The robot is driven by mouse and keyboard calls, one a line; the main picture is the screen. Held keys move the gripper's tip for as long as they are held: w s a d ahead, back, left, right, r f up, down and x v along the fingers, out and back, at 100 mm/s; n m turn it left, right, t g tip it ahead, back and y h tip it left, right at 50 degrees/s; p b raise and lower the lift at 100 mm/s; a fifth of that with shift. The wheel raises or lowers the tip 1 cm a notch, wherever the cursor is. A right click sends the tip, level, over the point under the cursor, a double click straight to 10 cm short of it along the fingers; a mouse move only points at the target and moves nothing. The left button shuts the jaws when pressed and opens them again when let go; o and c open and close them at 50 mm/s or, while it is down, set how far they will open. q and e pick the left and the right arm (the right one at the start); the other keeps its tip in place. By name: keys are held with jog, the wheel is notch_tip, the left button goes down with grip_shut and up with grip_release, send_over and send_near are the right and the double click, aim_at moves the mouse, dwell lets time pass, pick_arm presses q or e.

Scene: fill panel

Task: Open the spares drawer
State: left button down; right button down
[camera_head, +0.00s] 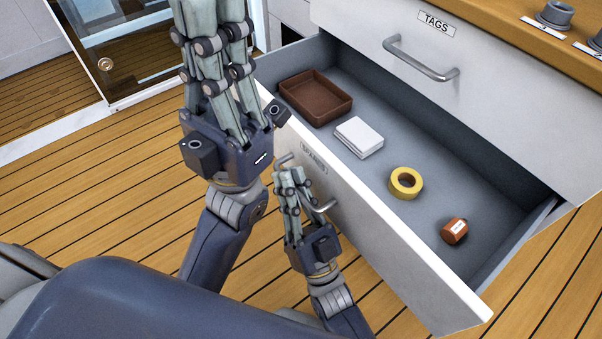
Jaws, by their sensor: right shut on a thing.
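The spares drawer (385,240) is pulled well out of the cabinet, its grey inside open to view. Its front bears a label (314,157), partly hidden, that seems to read "SPARES". My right gripper (291,176) is shut on the drawer's bar handle (327,206), in front of the drawer face. The gripper hides the middle of the handle. My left gripper (212,12) is raised nearer the camera, left of the drawer, pointing up. Its fingertips are cut off by the top edge, and it touches nothing that I can see.
The drawer holds a brown tray (316,97), a white stack (359,137), a yellow tape roll (406,183) and a small brown bottle (454,231). Above is a closed "TAGS" drawer with a handle (420,60). A glass-panelled door (130,45) stands at upper left. Planked floor (120,200) is clear at left.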

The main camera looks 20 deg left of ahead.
jog(key=c, duration=2)
grip_release()
jog(key=shift+o, duration=0.2)
jog(key=v, duration=0.7)
jog(key=shift+s+f, duration=0.2)
jog(key=shift+f, duration=0.05)
jog(key=shift+d, duration=0.15)
